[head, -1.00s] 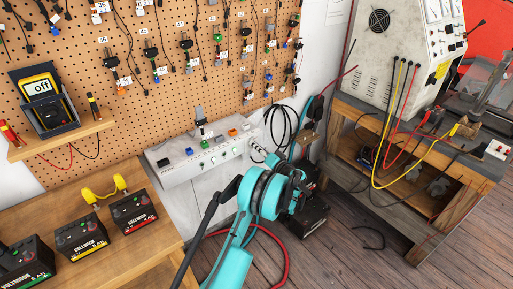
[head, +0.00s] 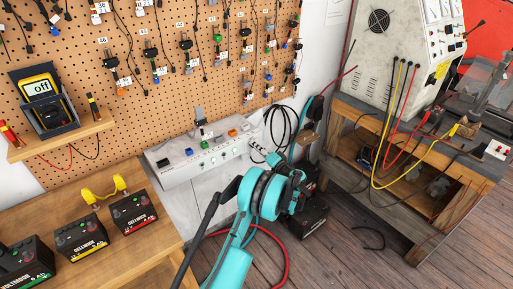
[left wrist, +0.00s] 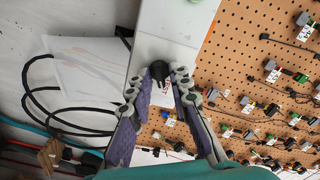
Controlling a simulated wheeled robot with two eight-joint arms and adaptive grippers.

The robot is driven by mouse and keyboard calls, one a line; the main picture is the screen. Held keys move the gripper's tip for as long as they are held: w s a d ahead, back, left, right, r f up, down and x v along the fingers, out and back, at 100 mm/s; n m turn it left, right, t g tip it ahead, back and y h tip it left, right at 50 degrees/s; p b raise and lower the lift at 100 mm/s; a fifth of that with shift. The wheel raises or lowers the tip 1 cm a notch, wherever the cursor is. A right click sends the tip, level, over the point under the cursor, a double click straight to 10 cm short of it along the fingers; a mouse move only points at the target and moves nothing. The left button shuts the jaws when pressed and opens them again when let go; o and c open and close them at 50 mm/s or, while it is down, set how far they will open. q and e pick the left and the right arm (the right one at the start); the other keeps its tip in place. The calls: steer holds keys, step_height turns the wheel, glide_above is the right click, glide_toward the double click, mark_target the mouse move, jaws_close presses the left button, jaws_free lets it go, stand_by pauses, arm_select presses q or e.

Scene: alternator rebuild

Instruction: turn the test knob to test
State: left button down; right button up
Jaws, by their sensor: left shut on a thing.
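The test knob (left wrist: 160,69) is a small black knob on a white panel in the left wrist view. My left gripper (left wrist: 167,77) is shut on it, with a fingertip on either side. Red lettering shows on a white surface between the fingers, too small to read. In the head view my left gripper (head: 262,150) is at the right end of the long white switch box (head: 180,176), and the knob is hidden there. My right gripper is not in view.
A pegboard (head: 140,110) with hanging leads stands behind the box. A yellow meter (head: 39,87) reading "off" sits on a shelf at left. Several black batteries (head: 133,213) stand on the wooden bench. Black cable loops (left wrist: 45,105) hang beside the panel. A grey test machine (head: 400,60) stands at right.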

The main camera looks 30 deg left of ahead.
arm_select(q)
steer(key=c, duration=1.7)
jaws_free()
steer(key=shift+d, duration=0.1)
steer(key=v, duration=1.1)
steer(key=shift+s+d, duration=0.15)
steer(key=shift+d, duration=0.2)
